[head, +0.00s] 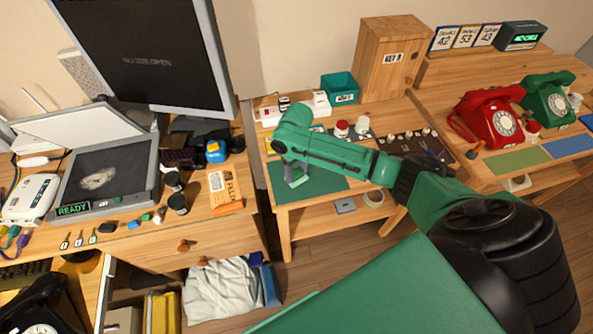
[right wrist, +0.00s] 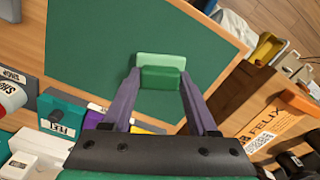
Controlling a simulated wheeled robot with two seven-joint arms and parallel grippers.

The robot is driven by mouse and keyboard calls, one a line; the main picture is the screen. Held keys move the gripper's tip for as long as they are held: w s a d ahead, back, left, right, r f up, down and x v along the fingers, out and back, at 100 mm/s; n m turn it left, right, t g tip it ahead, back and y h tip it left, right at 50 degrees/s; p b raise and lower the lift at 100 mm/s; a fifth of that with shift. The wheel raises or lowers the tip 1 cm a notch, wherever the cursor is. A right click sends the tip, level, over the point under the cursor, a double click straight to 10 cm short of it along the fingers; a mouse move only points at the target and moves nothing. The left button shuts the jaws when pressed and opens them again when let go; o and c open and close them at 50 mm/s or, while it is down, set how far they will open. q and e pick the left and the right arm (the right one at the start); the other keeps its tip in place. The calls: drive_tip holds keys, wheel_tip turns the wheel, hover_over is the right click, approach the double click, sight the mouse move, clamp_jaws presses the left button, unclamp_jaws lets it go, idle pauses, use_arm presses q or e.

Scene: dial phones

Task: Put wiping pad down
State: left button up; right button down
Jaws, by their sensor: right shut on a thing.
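The wiping pad has a pale green base and a darker green grip block; it shows in the right wrist view (right wrist: 160,66) and as a pale green sliver in the head view (head: 299,182). My right gripper (head: 294,172) points down over the green mat (head: 325,181). In the right wrist view its two purple-grey fingers (right wrist: 161,84) are shut on the pad's grip block from both sides. The pad is over the mat (right wrist: 90,55); I cannot tell whether it touches it. My left gripper is not in view.
A teal bin (head: 341,88), a wooden key box (head: 388,58) and red and white knobs (head: 342,128) stand behind the mat. A desk with a monitor (head: 145,50) is at left. Red (head: 490,115) and green (head: 548,98) dial phones stand at right. Much of the mat is bare.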

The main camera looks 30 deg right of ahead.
sight(297, 173)
drive_tip(key=shift+f, duration=0.1)
drive_tip(key=shift+c, duration=0.9)
unclamp_jaws()
wheel_tip(297, 173, up, 12)
drive_tip(key=shift+r, duration=0.2)
